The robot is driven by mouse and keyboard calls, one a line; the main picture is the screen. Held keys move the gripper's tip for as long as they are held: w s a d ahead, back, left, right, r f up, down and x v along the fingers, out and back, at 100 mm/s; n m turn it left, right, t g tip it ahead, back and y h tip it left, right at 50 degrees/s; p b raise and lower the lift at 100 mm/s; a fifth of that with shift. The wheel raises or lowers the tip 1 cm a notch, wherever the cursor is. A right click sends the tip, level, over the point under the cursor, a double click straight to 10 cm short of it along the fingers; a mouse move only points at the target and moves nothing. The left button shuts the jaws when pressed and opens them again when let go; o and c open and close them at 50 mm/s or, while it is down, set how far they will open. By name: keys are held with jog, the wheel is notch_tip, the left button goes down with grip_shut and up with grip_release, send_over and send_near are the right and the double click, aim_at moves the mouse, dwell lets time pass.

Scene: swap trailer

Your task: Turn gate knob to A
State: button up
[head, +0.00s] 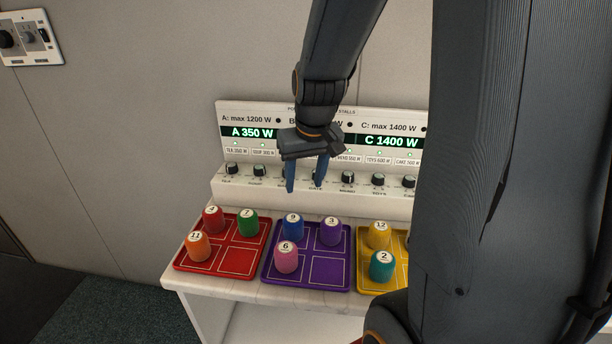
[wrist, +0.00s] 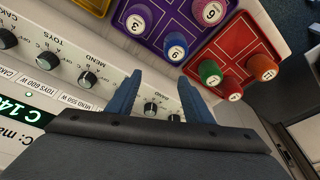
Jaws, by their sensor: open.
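My gripper (head: 304,190) is open and empty, fingers pointing down at the knob row on the white power panel (head: 250,190). The gate label (head: 316,188) shows just below the right fingertip in the head view. The gate knob is mostly hidden by that finger, so its setting cannot be read. In the wrist view, my gripper (wrist: 155,88) has its blue fingers spread. The mend knob (wrist: 88,79) is just left of the left finger. I cannot tell whether a finger touches the panel.
Red (head: 238,275), purple (head: 268,277) and yellow (head: 364,284) trays with numbered pegs stand on the counter in front of the panel. The tea knob (head: 233,169) and toys knob (head: 378,179) are in the same row. My arm covers the panel's right end.

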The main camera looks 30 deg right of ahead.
jog(key=w+d+r+m+t+b, duration=0.1)
jog(key=w+d+b, duration=0.1)
jog(key=w+d, duration=0.65)
jog(key=shift+h, duration=0.4)
jog(key=shift+s+d+p+x, duration=0.15)
jog(key=shift+p+x, duration=0.25)
jog(key=shift+x, duration=1.35)
jog(key=shift+s+d+p+x, duration=0.15)
jog(key=shift+p+x, duration=0.25)
jog(key=shift+x, duration=1.4)
jog(key=shift+w, duration=0.1)
jog(key=shift+c, duration=0.5)
jog(key=c, duration=0.9)
jog(key=shift+c, duration=0.2)
